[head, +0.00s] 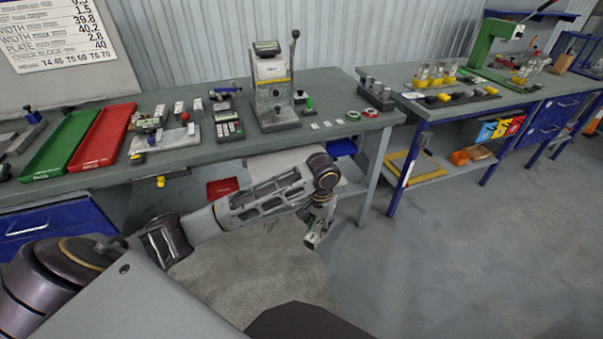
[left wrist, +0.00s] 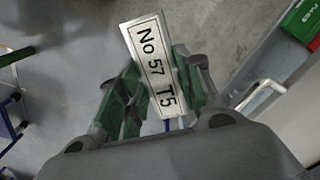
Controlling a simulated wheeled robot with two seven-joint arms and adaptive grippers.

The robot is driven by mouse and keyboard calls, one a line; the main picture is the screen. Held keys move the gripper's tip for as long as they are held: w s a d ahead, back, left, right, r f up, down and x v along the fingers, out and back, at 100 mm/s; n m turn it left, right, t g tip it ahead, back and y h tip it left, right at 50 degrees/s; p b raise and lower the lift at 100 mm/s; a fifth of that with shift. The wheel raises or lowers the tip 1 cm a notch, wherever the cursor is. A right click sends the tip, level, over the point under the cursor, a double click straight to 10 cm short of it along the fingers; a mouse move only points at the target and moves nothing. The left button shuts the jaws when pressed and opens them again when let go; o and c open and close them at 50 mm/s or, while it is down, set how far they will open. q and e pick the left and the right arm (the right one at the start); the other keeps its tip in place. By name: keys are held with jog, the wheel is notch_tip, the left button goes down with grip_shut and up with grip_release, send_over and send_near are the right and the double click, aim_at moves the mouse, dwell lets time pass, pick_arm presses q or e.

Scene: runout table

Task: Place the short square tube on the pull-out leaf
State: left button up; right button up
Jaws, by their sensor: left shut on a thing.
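The short square tube (left wrist: 154,65) is a silvery metal piece, with the label "No 57 T5" on the face turned to the left wrist view. My left gripper (left wrist: 150,95) is shut on it, with green finger pads on both sides. In the head view my left gripper (head: 316,228) hangs low over the floor in front of the bench, and the tube (head: 312,240) shows small and tilted at its tip. A pale flat panel (head: 345,178), perhaps the pull-out leaf, shows partly behind my left arm below the bench top. My right gripper is not in view.
The bench top (head: 270,146) carries a press, a calculator and red (head: 107,135) and green (head: 58,142) trays. A second bench (head: 480,104) stands at right. In the left wrist view a pale surface with a bar handle (left wrist: 262,98) lies at right. Open floor (head: 430,260) is at right.

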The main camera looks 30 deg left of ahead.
pick_arm(q)
jog(key=shift+w+d+r, duration=0.1)
jog(key=shift+w+d, duration=0.2)
jog(key=shift+d, duration=0.05)
jog(key=shift+w+r, duration=0.15)
jog(key=shift+r, duration=0.05)
jog(key=shift+w+a+r+p, duration=0.15)
jog(key=shift+r+p, duration=0.1)
jog(key=shift+r, duration=0.15)
jog(key=shift+w+a+r+p, duration=0.1)
jog(key=shift+w+r+p, duration=0.1)
jog(key=shift+r, duration=0.2)
jog(key=w+a+r+n+p, duration=0.4)
jog(key=a+r+n+p, duration=0.4)
jog(key=a+r, duration=0.4)
jog(key=shift+n, duration=0.4)
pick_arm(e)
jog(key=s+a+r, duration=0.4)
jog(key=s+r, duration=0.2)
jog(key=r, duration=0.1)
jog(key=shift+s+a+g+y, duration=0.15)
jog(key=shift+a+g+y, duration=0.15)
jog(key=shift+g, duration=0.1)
pick_arm(q)
jog(key=shift+w+d+n, duration=0.1)
jog(key=shift+n, duration=0.4)
